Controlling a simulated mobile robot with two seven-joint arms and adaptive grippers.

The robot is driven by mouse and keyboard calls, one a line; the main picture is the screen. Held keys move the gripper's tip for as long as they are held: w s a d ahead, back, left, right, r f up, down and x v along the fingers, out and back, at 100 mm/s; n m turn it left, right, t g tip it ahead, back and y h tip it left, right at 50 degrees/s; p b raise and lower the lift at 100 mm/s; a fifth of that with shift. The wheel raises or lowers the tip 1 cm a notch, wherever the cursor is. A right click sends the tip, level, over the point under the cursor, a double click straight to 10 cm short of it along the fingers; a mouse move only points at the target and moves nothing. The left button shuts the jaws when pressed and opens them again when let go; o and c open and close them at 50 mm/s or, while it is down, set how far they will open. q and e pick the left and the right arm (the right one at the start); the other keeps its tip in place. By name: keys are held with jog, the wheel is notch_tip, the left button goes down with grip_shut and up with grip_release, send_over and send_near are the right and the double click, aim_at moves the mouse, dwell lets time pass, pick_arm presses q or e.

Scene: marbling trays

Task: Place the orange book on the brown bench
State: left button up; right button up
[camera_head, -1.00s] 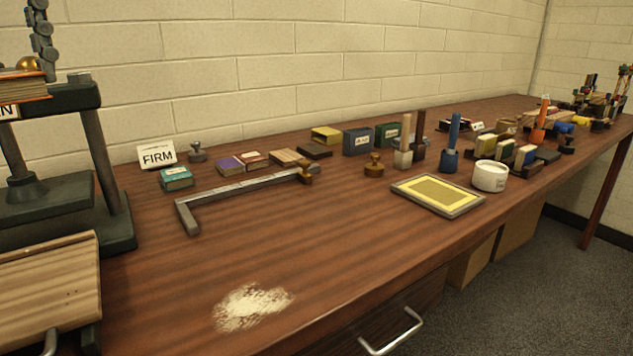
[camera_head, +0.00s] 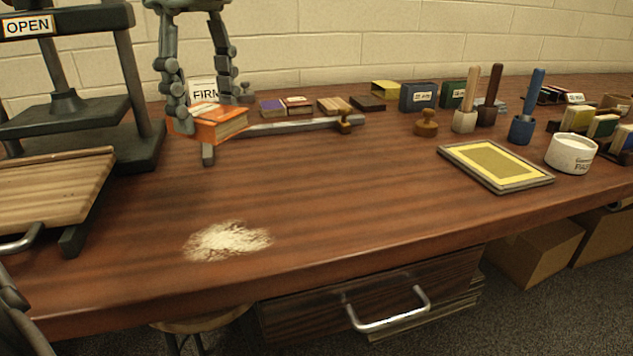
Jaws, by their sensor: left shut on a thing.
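The orange book (camera_head: 226,125) is held in my left gripper (camera_head: 211,113), which reaches down from the top with a finger on either side of it. The book is slightly tilted in view, over the back left part of the brown bench (camera_head: 350,205). I cannot tell whether its underside touches anything. It overlaps the bent end of the grey metal square (camera_head: 285,127) and hides what lies behind it.
A dark press (camera_head: 140,100) with an OPEN sign (camera_head: 27,25) stands left of the book. The FIRM sign (camera_head: 205,90) is just behind it. Small books and stamps line the back. White powder (camera_head: 228,241) lies in front; the bench's middle is clear.

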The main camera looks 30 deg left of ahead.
pick_arm(q)
send_over(296, 193)
notch_tip(296, 193, down, 6)
jog(key=shift+f, duration=0.15)
notch_tip(296, 193, down, 3)
jog(key=shift+f+p, duration=0.15)
jog(key=shift+p, duration=0.2)
jog(key=shift+f, duration=0.35)
pick_arm(e)
jog(key=shift+x, duration=1.05)
jog(key=shift+s+a+f, duration=0.1)
jog(key=shift+s+a, duration=0.05)
jog(key=shift+a, duration=0.05)
pick_arm(q)
jog(key=shift+f, duration=0.15)
jog(key=o, duration=1.2)
jog(key=shift+c, duration=0.2)
pick_arm(e)
jog(key=shift+r, duration=0.8)
